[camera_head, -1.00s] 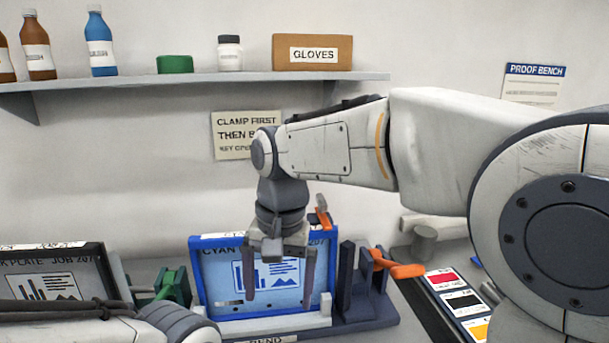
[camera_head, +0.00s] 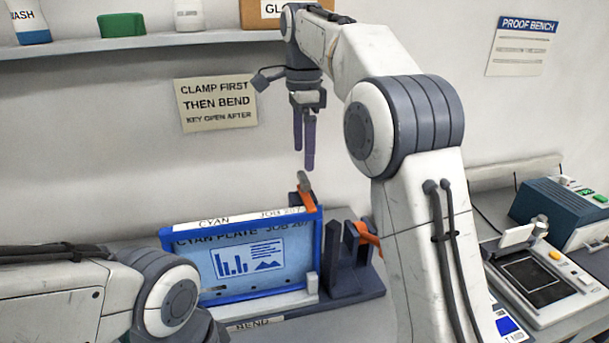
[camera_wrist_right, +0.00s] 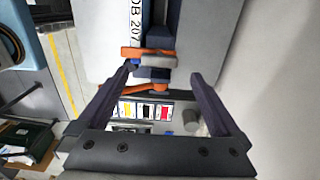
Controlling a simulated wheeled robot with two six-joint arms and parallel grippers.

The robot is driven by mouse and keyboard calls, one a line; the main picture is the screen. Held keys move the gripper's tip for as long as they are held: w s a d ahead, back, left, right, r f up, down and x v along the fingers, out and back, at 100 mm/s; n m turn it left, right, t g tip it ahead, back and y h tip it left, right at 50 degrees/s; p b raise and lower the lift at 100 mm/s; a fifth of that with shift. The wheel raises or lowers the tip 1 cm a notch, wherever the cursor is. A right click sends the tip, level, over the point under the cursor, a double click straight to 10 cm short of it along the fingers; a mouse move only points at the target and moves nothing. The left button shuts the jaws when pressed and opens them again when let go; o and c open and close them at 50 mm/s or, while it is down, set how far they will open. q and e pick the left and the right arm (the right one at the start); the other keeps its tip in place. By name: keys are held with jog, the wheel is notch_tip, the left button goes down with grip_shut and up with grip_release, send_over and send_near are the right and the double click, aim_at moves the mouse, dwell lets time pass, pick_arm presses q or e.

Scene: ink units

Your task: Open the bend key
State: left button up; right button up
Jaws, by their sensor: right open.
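A cyan plate (camera_head: 280,262) stands in a blue frame (camera_head: 178,293) on the bending unit. An orange lever with a grey end (camera_head: 306,198) rises from the frame's upper right corner, and in the right wrist view this lever (camera_wrist_right: 134,53) lies between the fingertips' lines, beyond them. A second orange handle (camera_head: 366,235) sits lower at the right. I cannot tell for certain which one is the bend key. My right gripper (camera_head: 303,158) is open and empty, pointing down just above the upper lever, apart from it. My left arm enters at lower left; its gripper is out of view.
A sign (camera_head: 216,103) on the wall reads clamp first, then bend, key open after. A dark upright block (camera_head: 334,255) stands right of the frame. A shelf (camera_head: 150,42) runs above. A measuring device (camera_head: 535,280) stands at the far right.

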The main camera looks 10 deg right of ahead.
aim_at(305, 176)
notch_tip(305, 176, down, 6)
jog(key=shift+r+b, duration=0.15)
jog(key=shift+b, duration=0.15)
jog(key=shift+s, duration=0.1)
grip_shut()
jog(key=shift+d, duration=0.1)
